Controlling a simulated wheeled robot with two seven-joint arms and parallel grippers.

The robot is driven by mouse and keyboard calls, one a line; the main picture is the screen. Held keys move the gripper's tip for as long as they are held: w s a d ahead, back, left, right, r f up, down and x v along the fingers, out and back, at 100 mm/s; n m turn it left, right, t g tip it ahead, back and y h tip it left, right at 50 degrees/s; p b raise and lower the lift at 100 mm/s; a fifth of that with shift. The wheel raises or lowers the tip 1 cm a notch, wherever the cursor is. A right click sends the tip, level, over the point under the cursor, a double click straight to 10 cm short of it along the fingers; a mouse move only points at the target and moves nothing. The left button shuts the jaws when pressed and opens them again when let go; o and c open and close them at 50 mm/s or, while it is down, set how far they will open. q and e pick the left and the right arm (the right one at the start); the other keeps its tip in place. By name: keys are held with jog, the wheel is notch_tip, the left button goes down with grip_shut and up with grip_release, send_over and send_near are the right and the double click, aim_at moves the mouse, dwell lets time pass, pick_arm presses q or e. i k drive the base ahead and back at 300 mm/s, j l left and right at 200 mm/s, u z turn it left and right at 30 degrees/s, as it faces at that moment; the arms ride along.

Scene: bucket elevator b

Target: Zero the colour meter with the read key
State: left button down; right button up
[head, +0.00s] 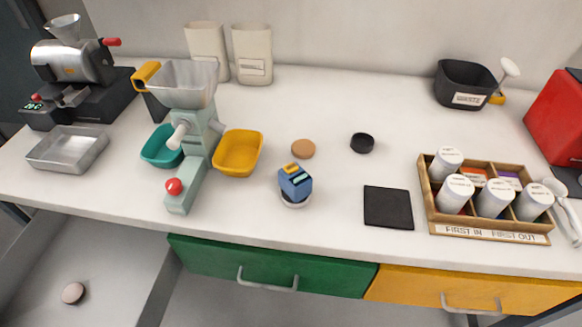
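A small blue device (296,183), which looks like the colour meter, stands near the front middle of the counter. Its top carries a yellow strip or key and a darker band with a light edge; which one is the read key is too small to tell. Under it a whitish round base (295,204) shows; whether this is part of the device or a separate piece I cannot tell. Any display on it is not legible. Neither of my grippers is in view, and nothing touches the device.
A tan disc (303,149), a black round cap (362,143) and a black square mat (388,208) lie around it. A mint machine with a hopper (182,85) and a yellow tray (238,153) stand left. A wooden rack of jars (490,235) stands right. The counter behind is mostly clear.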

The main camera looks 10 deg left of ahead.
aim_at(290, 169)
jog(key=l+u, duration=0.15)
jog(key=l, duration=0.3)
jog(key=k+l+u, duration=0.15)
jog(key=l, duration=0.3)
jog(key=l+u, duration=0.15)
jog(key=l, duration=0.3)
jog(key=k+l+u, duration=0.15)
jog(key=l, duration=0.3)
jog(key=l+u, duration=0.15)
jog(key=l, duration=0.25)
jog(key=k, duration=0.05)
